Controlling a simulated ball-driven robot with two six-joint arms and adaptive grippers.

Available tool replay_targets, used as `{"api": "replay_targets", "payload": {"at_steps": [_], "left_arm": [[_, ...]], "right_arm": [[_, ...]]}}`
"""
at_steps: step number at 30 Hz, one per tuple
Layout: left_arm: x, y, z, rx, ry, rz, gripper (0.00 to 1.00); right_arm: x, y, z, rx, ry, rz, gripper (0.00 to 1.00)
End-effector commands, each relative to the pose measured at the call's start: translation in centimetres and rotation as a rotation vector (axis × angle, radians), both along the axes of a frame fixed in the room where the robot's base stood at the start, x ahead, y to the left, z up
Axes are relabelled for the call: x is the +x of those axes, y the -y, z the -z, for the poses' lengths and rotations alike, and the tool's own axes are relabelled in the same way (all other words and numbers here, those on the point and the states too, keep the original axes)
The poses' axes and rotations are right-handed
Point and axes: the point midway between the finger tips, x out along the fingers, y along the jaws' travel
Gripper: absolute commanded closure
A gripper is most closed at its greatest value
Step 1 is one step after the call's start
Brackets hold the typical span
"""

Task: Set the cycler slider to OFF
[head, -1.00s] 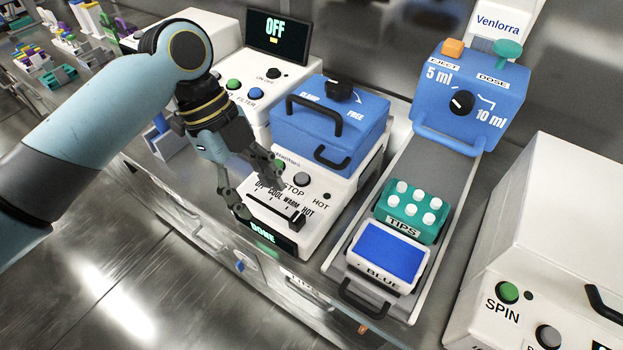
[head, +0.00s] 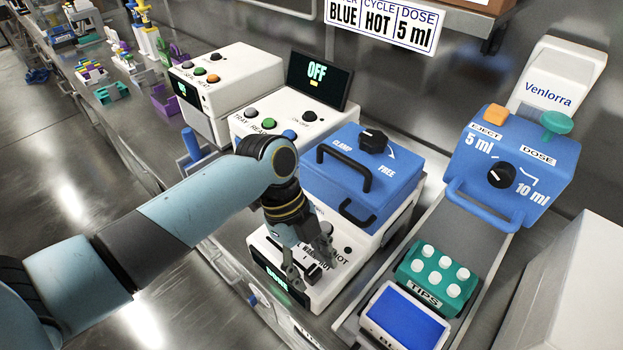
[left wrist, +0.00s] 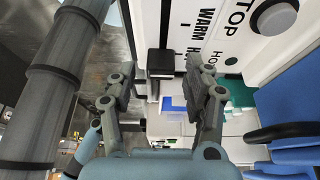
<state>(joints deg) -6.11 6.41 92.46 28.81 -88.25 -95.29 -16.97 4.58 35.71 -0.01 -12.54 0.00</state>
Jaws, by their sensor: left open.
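The cycler is a white box with a blue lid (head: 340,190) and a green DONE display (head: 277,281) on its front. Its black slider knob (left wrist: 160,63) stands near the HOT end of the scale in the left wrist view, past the WARM label. My left gripper (head: 308,262) is over the front panel in the head view, covering part of the scale. In the left wrist view its open fingers (left wrist: 160,85) lie on either side of the knob, with visible gaps. I cannot tell whether the fingertips are level with the knob. My right gripper is not in view.
Right of the cycler are a teal tips rack (head: 437,272), a blue tray (head: 402,318) and a blue dosing unit (head: 515,165). Behind stands a screen reading OFF (head: 318,78). The lid handle (head: 345,168) rises close behind my gripper. Open floor lies left of the bench.

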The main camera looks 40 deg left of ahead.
Motion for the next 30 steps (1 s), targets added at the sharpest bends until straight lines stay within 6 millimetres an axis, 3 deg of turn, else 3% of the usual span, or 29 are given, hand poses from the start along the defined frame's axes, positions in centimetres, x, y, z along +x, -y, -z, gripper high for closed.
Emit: {"api": "replay_targets", "payload": {"at_steps": [9,21,30], "left_arm": [[0.0,0.1,0.3,0.0,0.001,0.001,0.49],[0.0,0.1,0.3,0.0,0.001,0.0,1.0],[0.1,0.0,0.3,0.0,0.0,0.0,1.0]], "right_arm": [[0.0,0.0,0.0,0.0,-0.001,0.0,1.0],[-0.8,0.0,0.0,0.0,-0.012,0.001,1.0],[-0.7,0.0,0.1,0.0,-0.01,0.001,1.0]]}}
